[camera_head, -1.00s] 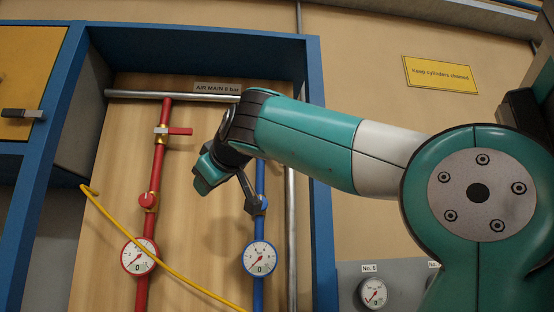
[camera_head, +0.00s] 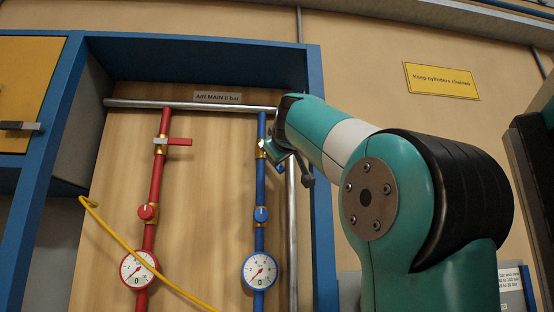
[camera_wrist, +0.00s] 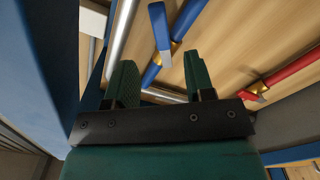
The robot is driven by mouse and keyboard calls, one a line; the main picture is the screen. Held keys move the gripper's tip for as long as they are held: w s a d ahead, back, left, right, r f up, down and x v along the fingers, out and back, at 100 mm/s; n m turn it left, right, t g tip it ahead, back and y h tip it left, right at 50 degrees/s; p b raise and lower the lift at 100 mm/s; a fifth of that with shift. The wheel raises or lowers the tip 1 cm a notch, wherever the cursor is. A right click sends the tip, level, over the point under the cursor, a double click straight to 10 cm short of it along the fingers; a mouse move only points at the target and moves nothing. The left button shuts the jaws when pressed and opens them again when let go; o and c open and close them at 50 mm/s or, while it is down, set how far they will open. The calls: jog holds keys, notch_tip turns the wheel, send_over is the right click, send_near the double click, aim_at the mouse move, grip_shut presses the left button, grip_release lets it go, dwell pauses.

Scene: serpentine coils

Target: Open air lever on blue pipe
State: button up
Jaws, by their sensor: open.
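The blue pipe (camera_head: 260,237) runs down the wooden panel, with its upper part beside my gripper in the head view. In the wrist view, the blue lever (camera_wrist: 160,28) stands out beside the blue pipe (camera_wrist: 188,18) near brass fittings. In the head view, the lever is largely hidden by my gripper. My gripper (camera_wrist: 160,82) is open, its two green fingers on either side of the gap toward the lever. The lever's end is just beyond the fingertips, and I see no contact. In the head view, my gripper (camera_head: 285,158) is at the pipe's upper right.
A red pipe (camera_head: 143,240) with a red lever (camera_head: 180,142) stands left of the blue pipe. A metal pipe (camera_head: 292,240) and blue frame post (camera_head: 323,200) are close on the right. A yellow hose (camera_head: 125,243) crosses the lower left. Gauges sit low on both pipes.

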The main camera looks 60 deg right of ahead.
jog(key=p+x, duration=0.3)
jog(key=x, duration=0.6)
jog(key=shift+d, duration=0.1)
grip_shut()
